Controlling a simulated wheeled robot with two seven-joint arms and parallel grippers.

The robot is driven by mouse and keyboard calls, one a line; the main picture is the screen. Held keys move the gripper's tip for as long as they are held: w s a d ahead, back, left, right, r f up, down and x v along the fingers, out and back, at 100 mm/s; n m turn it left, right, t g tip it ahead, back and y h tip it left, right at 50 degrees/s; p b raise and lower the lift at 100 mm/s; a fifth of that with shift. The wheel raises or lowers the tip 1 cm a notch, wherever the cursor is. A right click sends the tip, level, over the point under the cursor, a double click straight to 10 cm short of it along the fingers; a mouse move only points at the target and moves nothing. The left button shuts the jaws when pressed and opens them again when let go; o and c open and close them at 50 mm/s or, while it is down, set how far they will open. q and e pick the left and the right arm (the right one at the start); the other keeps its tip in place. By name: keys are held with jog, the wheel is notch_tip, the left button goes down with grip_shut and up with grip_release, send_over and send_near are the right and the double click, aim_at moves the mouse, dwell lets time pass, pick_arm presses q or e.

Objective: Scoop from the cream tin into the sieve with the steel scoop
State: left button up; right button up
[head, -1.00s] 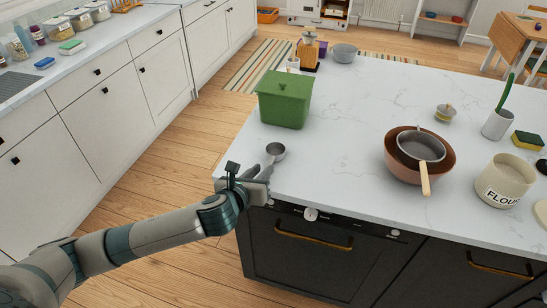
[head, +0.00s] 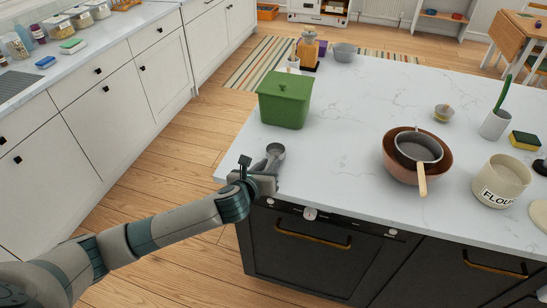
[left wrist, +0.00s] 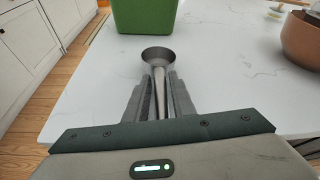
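The steel scoop (head: 275,150) lies on the white countertop near its front left corner. In the left wrist view its round cup (left wrist: 157,55) points away from me. My left gripper (head: 264,173) is low over the counter, its fingers on either side of the scoop's handle; in the left wrist view the fingers (left wrist: 159,82) look apart, with a gap beside the handle. The cream tin (head: 499,184), marked FLOUR, stands open at the right. The sieve (head: 418,148) rests in a copper bowl (head: 402,172), its wooden handle toward the front edge. My right gripper is not in view.
A green lidded box (head: 284,100) stands just behind the scoop. A small bowl (head: 444,112), a white pot (head: 495,124) and a sponge (head: 525,140) are at the right. The counter between the scoop and the copper bowl is clear.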

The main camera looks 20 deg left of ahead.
aim_at(269, 163)
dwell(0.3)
pick_arm(q)
grip_shut()
jog(key=shift+r, duration=0.2)
jog(key=shift+r, duration=0.3)
notch_tip(269, 163, up, 3)
jog(key=shift+r+b, duration=0.2)
jog(key=shift+b, duration=0.5)
jog(key=s+d+r+b, duration=0.2)
jog(key=d+r, duration=0.4)
jog(key=d, duration=0.5)
jog(key=shift+v, duration=0.8)
jog(key=shift+w+d+r, duration=0.1)
jog(key=shift+d, duration=0.1)
